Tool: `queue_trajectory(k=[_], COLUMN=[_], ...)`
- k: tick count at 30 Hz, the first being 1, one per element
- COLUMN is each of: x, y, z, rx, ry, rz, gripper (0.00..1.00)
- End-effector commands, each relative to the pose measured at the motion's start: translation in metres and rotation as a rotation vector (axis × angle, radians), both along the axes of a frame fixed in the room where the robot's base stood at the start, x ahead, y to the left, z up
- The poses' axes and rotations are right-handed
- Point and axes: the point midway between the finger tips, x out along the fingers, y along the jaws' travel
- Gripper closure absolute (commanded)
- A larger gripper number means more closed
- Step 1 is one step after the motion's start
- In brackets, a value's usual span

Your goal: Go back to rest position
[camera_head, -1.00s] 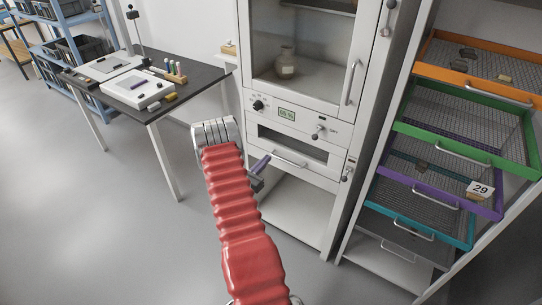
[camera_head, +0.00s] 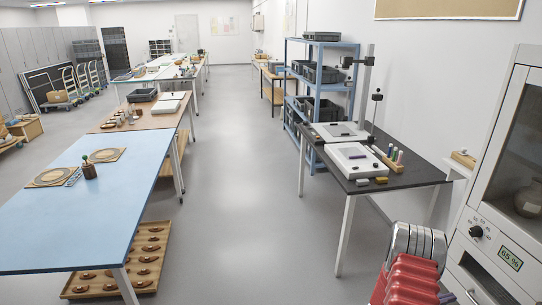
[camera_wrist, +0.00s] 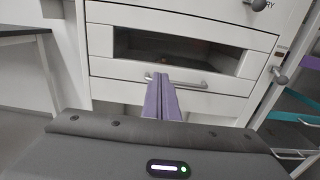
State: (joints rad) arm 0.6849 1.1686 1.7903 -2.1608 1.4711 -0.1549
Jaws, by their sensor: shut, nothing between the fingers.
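My gripper (camera_wrist: 162,98) shows in the wrist view as two purple fingers pressed together, shut and empty. They point at the front of a white cabinet (camera_wrist: 108,40), just in front of its drawer handle (camera_wrist: 195,84). I cannot tell how far they are from the handle. In the head view my red arm is at the bottom right, and the fingers are mostly out of sight. The white cabinet (camera_head: 462,262) stands at the right edge there, with a jar (camera_head: 528,200) behind its glass.
A black table (camera_head: 425,172) with tools stands left of the cabinet, and a blue shelf (camera_head: 290,85) with crates is behind it. The grey aisle (camera_head: 235,200) between is clear.

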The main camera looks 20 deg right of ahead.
Motion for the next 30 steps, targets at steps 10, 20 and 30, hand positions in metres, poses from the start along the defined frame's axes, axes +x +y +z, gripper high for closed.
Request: queue_trajectory(k=[10,20,30], x=[-0.049,-0.119,-0.131], y=[0.015,0.066,0.136], z=[-0.033,-0.021,0.028], rx=[0.112,0.236,0.321], ry=[-0.041,-0.192,-0.437], rz=[-0.164,-0.499,-0.745], gripper=[1.00,1.00,1.00])
